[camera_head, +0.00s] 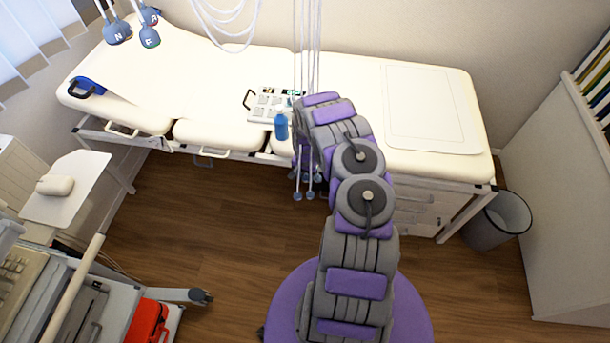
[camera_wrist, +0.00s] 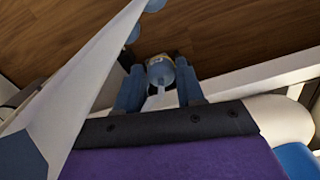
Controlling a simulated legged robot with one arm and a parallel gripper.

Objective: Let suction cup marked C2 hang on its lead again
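In the wrist view, my gripper (camera_wrist: 160,70) has its two blue-grey fingers on either side of a blue suction cup (camera_wrist: 160,72). The cup sits between the fingertips with no clear gap, and a pale lead runs from it toward the palm. Its marking cannot be read, so I cannot tell whether it is C2. In the head view, my arm hides the gripper and the held cup. Several small blue cups hang low on white leads (camera_head: 308,70) beside my arm at the couch's front edge, one of them at the left (camera_head: 297,197).
A cream couch (camera_head: 220,75) runs along the wall. A device panel (camera_head: 265,103) and a blue bottle (camera_head: 281,127) are on it, left of my arm. Larger lettered cups (camera_head: 117,32) hang at the upper left. A grey bin (camera_head: 497,222) stands right; a cart (camera_head: 100,315) stands lower left.

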